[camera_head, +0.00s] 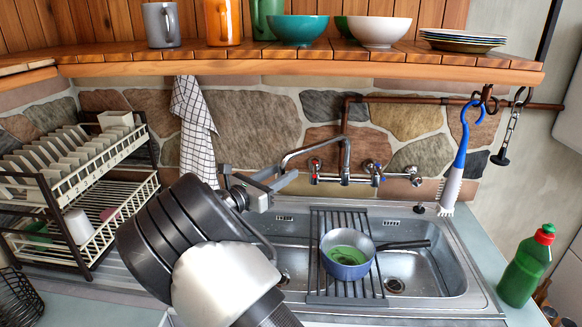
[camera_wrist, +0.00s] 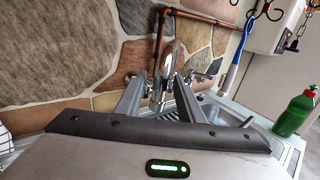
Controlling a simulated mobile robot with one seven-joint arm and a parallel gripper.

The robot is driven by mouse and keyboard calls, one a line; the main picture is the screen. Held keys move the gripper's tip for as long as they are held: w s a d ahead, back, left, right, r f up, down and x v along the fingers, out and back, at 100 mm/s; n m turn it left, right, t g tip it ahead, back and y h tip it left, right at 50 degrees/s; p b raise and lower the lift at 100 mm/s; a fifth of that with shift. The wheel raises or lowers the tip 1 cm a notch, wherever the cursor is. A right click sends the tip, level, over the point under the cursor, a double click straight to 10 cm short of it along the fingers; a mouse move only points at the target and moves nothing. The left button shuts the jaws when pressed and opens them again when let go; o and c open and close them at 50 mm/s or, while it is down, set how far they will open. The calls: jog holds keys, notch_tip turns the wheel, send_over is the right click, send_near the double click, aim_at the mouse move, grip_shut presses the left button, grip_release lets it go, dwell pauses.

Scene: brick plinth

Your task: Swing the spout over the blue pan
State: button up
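The metal spout (camera_head: 318,147) rises from the wall tap and curves left, its end bent down over the left part of the sink. It also shows in the wrist view (camera_wrist: 167,62), beyond and between my fingers. My gripper (camera_head: 284,177) is open, with its fingertips close to the spout's end; I cannot tell whether they touch it. In the wrist view the fingers (camera_wrist: 161,82) stand apart. The blue pan (camera_head: 347,271), with green inside and a dark handle pointing right, sits on a rack right of the spout's end.
The dark slatted rack (camera_head: 318,285) lies across the sink (camera_head: 450,285). Tap handles (camera_head: 374,170) are on the wall. A dish rack (camera_head: 80,190) stands left, a green bottle (camera_head: 526,267) right. A wooden shelf (camera_head: 300,63) runs above, and a blue-handled brush (camera_head: 460,160) hangs right.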

jog(key=shift+x, duration=2.1)
grip_shut()
